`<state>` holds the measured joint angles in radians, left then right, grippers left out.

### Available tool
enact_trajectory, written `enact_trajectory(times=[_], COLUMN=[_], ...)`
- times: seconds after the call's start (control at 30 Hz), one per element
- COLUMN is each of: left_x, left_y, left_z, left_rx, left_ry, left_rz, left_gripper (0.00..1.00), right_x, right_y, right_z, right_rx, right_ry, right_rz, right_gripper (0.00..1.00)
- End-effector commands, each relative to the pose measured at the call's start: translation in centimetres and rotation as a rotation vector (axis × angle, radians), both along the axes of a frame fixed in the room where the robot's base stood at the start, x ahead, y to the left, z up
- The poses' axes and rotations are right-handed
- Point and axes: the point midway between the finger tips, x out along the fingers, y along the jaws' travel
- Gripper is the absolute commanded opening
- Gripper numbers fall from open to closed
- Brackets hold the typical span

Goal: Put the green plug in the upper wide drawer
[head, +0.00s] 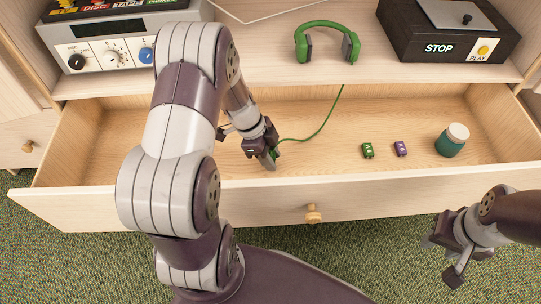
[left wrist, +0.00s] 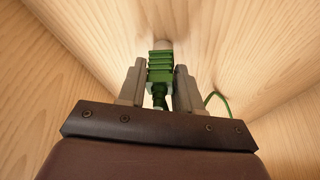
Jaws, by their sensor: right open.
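The green plug (left wrist: 160,68) sits between the two fingers of my left gripper (left wrist: 160,86) in the left wrist view, with both fingers against its sides. In the head view my left gripper (head: 268,158) reaches down inside the open wide drawer (head: 315,187), near its front wall, and mostly hides the plug. I cannot tell whether the plug touches the drawer floor. A thin green cord (head: 322,127) runs from the plug up over the drawer's back edge. My right gripper (head: 449,258) is open and empty, outside the drawer at the lower right.
Green headphones (head: 327,43), a grey device (head: 110,50) and a dark STOP/PLAY box (head: 444,37) stand on the surface above. The drawer's left part is clear.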

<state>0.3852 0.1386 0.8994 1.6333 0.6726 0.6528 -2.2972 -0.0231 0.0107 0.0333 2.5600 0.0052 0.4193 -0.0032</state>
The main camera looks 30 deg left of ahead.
Motion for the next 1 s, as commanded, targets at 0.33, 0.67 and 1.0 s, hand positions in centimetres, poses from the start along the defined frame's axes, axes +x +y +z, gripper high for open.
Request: enact_trajectory(times=[0.33, 0.67, 1.0], left_x=[0.0, -0.5, -1.0], left_y=[0.0, 2.5, 4.5], left_z=[0.2, 7.2, 11.5], left_rx=[0.000, 0.002, 0.000], left_ry=[0.000, -0.003, 0.000], left_rz=[0.000, 0.002, 0.001], left_gripper=[0.57, 0.57, 0.57], right_x=[0.0, 0.0, 0.0], right_y=[0.0, 0.0, 0.0], right_z=[0.2, 4.7, 6.6], right_rx=[0.000, 0.000, 0.000], right_ry=[0.000, 0.000, 0.000], right_rz=[0.000, 0.000, 0.000], right_gripper=[0.43, 0.43, 0.43])
